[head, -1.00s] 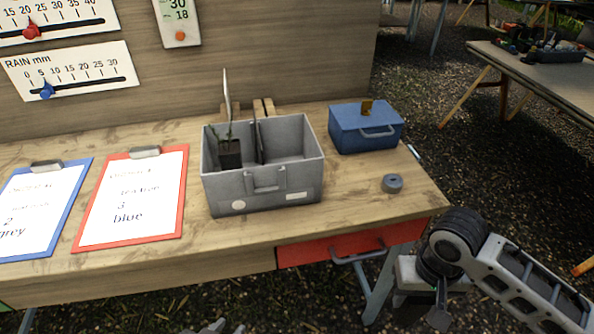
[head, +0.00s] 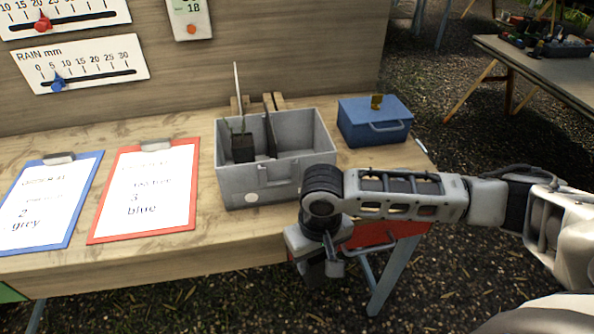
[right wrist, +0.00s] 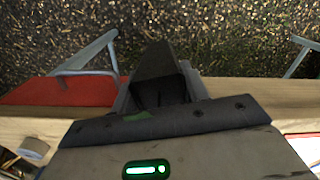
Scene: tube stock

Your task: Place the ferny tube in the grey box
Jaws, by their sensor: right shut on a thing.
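The grey box (head: 246,186) stands open on the bench with a divider inside. A dark square tube (head: 243,150) with a thin green plant and a tall pale stake stands in its left compartment; the right compartment looks empty. My right gripper (head: 325,270) is low in front of the bench's front edge, to the right of and below the grey box. In the right wrist view it is shut on a dark tapered tube (right wrist: 157,75). A bit of green shows at the gripper's edge; the rest of any plant is hidden. My left gripper is not in view.
A closed blue box (head: 375,122) stands right of the grey box. Two clipboards (head: 104,231) lie at left. My right arm hides the bench's right front.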

